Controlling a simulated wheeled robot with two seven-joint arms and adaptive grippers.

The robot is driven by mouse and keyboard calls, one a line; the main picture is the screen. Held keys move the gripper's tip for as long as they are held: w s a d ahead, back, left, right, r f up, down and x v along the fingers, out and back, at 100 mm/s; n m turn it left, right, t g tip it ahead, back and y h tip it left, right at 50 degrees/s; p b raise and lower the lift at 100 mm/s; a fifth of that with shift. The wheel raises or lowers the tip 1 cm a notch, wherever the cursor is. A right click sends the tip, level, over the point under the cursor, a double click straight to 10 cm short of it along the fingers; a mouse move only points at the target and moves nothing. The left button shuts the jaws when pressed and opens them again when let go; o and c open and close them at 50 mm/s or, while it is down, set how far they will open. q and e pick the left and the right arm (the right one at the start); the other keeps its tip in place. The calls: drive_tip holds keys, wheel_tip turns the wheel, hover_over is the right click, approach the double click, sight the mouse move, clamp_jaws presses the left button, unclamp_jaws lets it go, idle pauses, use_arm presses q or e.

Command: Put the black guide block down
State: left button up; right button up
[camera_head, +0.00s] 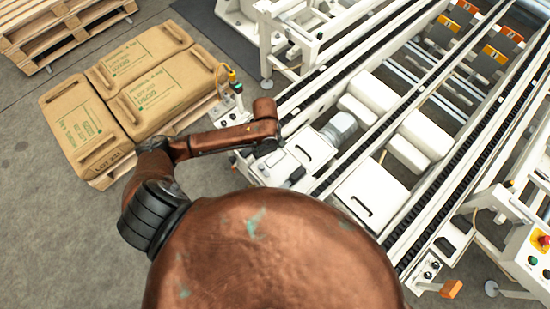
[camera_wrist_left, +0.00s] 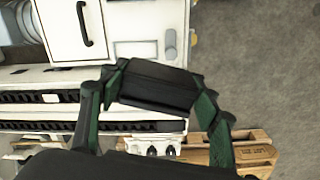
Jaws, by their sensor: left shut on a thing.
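The black guide block (camera_wrist_left: 157,86) is a dark, elongated piece in the left wrist view. It spans the space between the two green-edged fingers of my left gripper (camera_wrist_left: 160,78), which is shut on it. The white conveyor frame and a wooden pallet lie behind the block in that view. In the head view my left arm reaches over the near left side of the conveyor. A small dark shape (camera_head: 297,174) shows below its wrist, too small to tell block from gripper. I cannot tell whether the block touches anything below. My right gripper is out of view.
The white conveyor (camera_head: 373,190) with dark chains runs diagonally to the upper right. Brown sacks (camera_head: 160,88) lie on a pallet at the left, with empty pallets (camera_head: 62,28) behind. A control panel (camera_head: 535,250) stands at the right edge. Grey floor is clear at the lower left.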

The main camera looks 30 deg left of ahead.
use_arm(q)
drive_tip(key=s+a+f+n, duration=0.3)
drive_tip(key=s+a+f, duration=0.1)
drive_tip(key=s+f, duration=0.2)
drive_tip(key=w+d+f+b, duration=0.1)
drive_tip(key=w+f, duration=0.2)
drive_tip(key=w, duration=0.1)
drive_tip(key=w+d+f+b, duration=0.2)
drive_tip(key=w+f, duration=0.1)
drive_tip(key=w, duration=0.1)
drive_tip(key=w+d+f+b, duration=0.1)
drive_tip(key=w+f, duration=0.2)
drive_tip(key=w, duration=0.1)
drive_tip(key=shift+d, duration=0.3)
drive_tip(key=shift+w+d+f+b, duration=0.15)
drive_tip(key=shift+w+f+b, duration=0.35)
drive_tip(key=shift+f, duration=0.05)
drive_tip(key=f+b, duration=0.1)
drive_tip(key=f, duration=0.2)
drive_tip(key=shift+w+f+b, duration=0.2)
drive_tip(key=shift+f+b, duration=0.1)
drive_tip(key=shift+b, duration=0.1)
drive_tip(key=shift+r, duration=0.1)
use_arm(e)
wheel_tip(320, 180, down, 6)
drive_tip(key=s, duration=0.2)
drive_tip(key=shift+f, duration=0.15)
use_arm(q)
drive_tip(key=shift+d, duration=0.1)
